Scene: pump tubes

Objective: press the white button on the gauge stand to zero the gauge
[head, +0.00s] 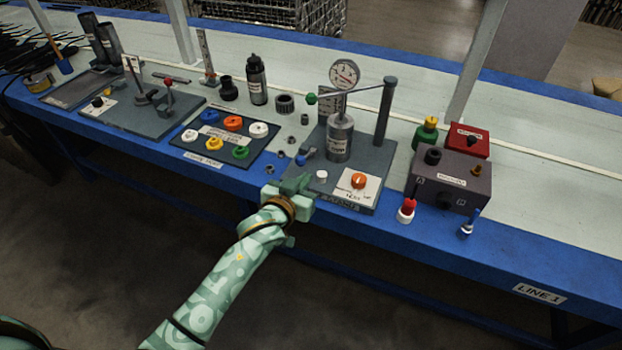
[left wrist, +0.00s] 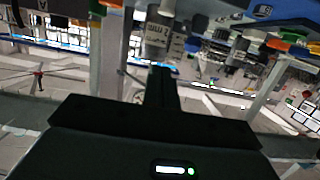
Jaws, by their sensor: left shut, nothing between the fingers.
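The gauge stand (head: 377,158) is a dark grey plate at the blue front edge of the bench. It carries a round dial gauge (head: 345,74), a grey cylinder (head: 340,138) and a tall post. The white button (head: 321,175) is a small round cap near the plate's front left, beside an orange knob (head: 358,181). My left gripper (head: 305,182) is shut and empty, just left of the button; I cannot tell whether it touches the button. Its shut fingers (left wrist: 163,88) show in the left wrist view, with a grey cylinder (left wrist: 158,32) beyond. My right gripper is not in view.
A dark mat (head: 262,165) with several coloured rings lies to the left. A grey box (head: 451,178) with fittings stands to the right, with a red-capped piece (head: 406,211) in front. The post and cylinder rise behind the button. The floor in front is clear.

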